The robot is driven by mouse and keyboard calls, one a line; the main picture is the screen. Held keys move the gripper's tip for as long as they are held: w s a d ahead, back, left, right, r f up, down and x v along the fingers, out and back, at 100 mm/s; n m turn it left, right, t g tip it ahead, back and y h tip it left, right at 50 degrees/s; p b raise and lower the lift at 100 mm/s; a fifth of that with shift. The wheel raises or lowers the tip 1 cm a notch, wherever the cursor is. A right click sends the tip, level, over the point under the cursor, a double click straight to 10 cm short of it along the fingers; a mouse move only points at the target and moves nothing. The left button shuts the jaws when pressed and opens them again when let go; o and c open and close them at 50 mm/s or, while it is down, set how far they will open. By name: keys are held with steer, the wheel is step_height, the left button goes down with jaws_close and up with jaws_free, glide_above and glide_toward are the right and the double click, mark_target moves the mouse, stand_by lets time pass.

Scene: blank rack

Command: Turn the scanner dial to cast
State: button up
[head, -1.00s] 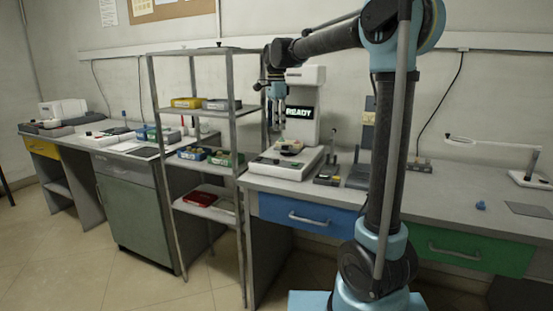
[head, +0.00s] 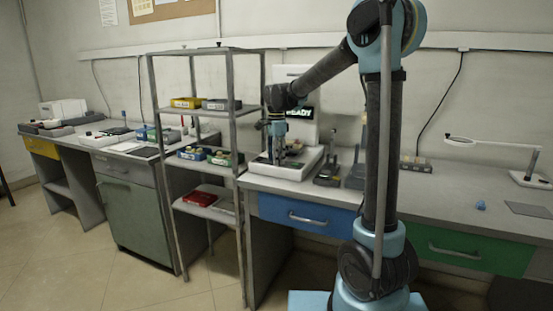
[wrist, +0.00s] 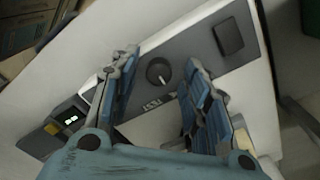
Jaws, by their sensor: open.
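The scanner (head: 312,160) is a white machine on the bench with a lit screen (head: 300,112) that shows READY, partly hidden by my arm. In the wrist view its dial (wrist: 159,71) is a round dark knob with a white pointer mark, on a dark grey panel (wrist: 190,55). My gripper (head: 276,160) is low over the front of the scanner. In the wrist view my gripper (wrist: 160,66) is open, with one blue finger on each side of the dial. I cannot tell whether they touch it.
A dark rectangular block (wrist: 228,37) sits on the panel right of the dial. A metal shelf rack (head: 240,140) with bins stands close on the left. Small dark devices (head: 328,172) stand right of the scanner. A lamp (head: 530,178) is at the far right; bench between is mostly clear.

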jaws_close()
steer(key=shift+n, duration=0.3)
steer(key=n, duration=0.4)
steer(key=shift+w, duration=0.1)
steer(key=shift+n, duration=2.1)
jaws_free()
